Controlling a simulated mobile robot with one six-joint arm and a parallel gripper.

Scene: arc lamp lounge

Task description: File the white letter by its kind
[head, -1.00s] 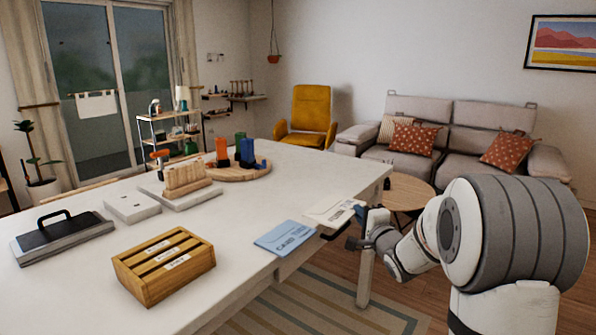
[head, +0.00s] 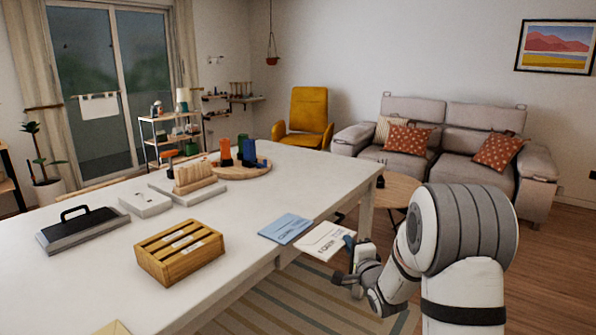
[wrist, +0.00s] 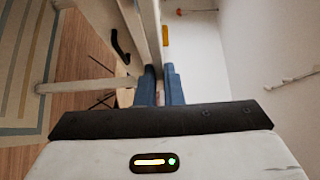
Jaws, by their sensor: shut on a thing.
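The white letter (head: 322,241), with dark print on its face, is held out past the table's right edge, close beside the blue letter (head: 285,228). My gripper (head: 350,246) is shut on the white letter's right end. In the wrist view, my blue fingers (wrist: 160,78) are close together, and the letter between them is hard to make out edge-on. The wooden sorter (head: 152,263) stands on the table to the left of the letter. It has several slots and small white labels, too small to read.
The white table (head: 90,285) also bears a black-handled grey block (head: 82,232), a white box (head: 145,204), a wooden rack (head: 195,178) and a round board with coloured pieces (head: 240,170). A yellowish flat item (head: 113,328) shows at the bottom edge. The tabletop between sorter and blue letter is clear.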

